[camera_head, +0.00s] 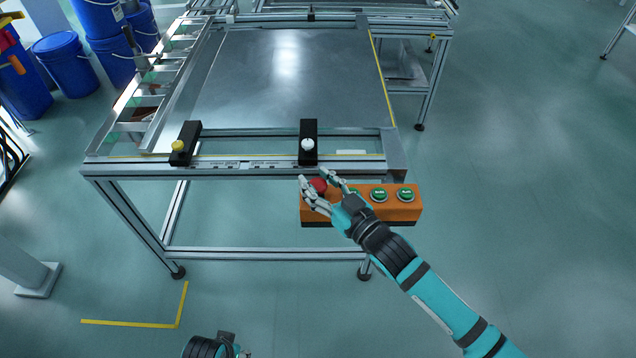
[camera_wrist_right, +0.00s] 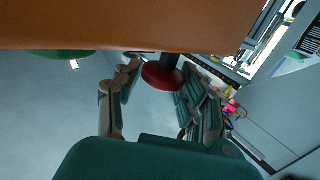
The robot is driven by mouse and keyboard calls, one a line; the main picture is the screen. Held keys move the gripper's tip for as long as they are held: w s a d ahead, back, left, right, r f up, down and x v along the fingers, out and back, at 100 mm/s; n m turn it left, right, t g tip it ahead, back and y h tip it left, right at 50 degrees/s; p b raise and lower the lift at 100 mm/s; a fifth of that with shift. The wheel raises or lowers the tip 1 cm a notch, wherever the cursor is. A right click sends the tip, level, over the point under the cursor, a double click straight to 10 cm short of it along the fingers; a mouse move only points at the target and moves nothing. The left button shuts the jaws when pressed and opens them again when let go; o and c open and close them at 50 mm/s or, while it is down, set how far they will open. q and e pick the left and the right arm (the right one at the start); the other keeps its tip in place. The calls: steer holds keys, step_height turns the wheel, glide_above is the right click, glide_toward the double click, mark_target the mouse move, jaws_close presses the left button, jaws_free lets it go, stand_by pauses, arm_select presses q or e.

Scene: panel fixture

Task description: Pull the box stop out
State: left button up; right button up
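The orange button box (camera_head: 388,212) hangs at the front right corner of the frame table. The red stop button (camera_head: 318,186) is at its left end, and green buttons (camera_head: 379,196) sit to the right. My right gripper (camera_head: 314,177) is open, with its fingers on either side of the red button. In the right wrist view the red button (camera_wrist_right: 163,76) sticks out from the orange box (camera_wrist_right: 140,25) between the spread fingers (camera_wrist_right: 158,72). I cannot tell whether a finger touches it. Of my left arm only a small part shows at the bottom edge; its fingers are not visible.
The metal table (camera_head: 300,80) has a front rail carrying two black blocks, one with a yellow knob (camera_head: 178,146) and one with a white knob (camera_head: 307,145). Blue barrels (camera_head: 62,62) stand at the back left. The floor at right is clear.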

steer(key=o, duration=0.4)
steer(key=shift+f, duration=0.1)
steer(key=v, duration=1.2)
